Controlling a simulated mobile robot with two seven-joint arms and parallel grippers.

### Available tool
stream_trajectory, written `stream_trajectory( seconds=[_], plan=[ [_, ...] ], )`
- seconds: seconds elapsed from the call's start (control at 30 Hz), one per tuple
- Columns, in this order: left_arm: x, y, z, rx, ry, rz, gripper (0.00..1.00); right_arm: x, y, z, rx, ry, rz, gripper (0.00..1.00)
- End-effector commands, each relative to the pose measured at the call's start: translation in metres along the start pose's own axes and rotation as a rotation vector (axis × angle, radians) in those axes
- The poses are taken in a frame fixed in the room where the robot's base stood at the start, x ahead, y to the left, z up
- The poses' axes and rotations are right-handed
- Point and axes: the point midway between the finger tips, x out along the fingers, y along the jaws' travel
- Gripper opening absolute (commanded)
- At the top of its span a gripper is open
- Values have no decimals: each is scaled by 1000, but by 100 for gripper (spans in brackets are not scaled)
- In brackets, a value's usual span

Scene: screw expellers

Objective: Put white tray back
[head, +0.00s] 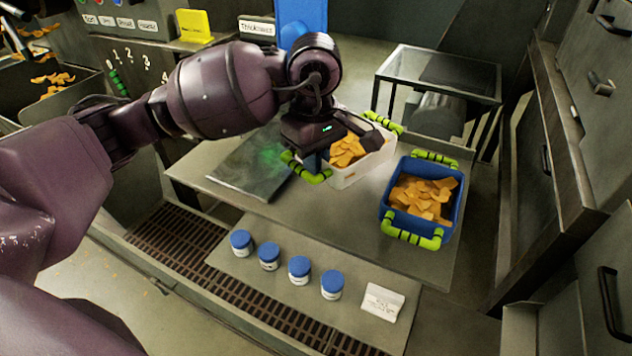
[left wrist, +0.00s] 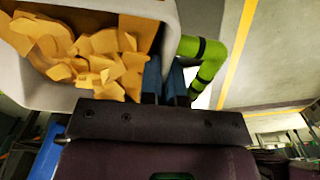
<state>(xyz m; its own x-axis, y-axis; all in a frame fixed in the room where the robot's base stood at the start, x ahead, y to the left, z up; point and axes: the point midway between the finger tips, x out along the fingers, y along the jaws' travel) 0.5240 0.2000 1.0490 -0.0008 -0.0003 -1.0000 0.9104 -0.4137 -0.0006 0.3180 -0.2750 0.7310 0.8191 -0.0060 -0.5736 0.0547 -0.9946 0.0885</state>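The white tray (head: 360,171) holds orange-yellow chips and has green handles at its two ends, by the grey table's back middle. My left gripper (head: 316,160) is over the tray's left end, close to the near green handle (head: 306,168). In the left wrist view, the white tray (left wrist: 60,95) fills the upper left. The two dark blue fingers of my left gripper (left wrist: 165,82) are close together between the tray's end and the green handle (left wrist: 207,68). Whether they pinch the handle or tray is hidden. My right gripper is not in view.
A blue tray (head: 387,205) of chips stands to the right on the table (head: 330,235). Several blue-lidded jars (head: 299,269) and a white label (head: 382,302) line the front. A dark flat plate (head: 250,168) lies left; a glass-topped machine (head: 440,95) stands behind.

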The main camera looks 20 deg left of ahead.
Motion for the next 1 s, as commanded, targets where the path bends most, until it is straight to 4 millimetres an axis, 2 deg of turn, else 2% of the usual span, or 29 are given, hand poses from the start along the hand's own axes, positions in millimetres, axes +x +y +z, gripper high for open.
stream_trajectory(
  seconds=[0.27,0.53,0.97,1.0],
  plan=[
    [17,0,0,0,-1,1,0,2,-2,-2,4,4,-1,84],
    [52,0,0,0,-1,0,0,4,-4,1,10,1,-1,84],
    [58,0,0,0,0,1,0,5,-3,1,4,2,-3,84],
    [58,0,0,0,0,1,7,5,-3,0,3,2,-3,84]
  ],
)
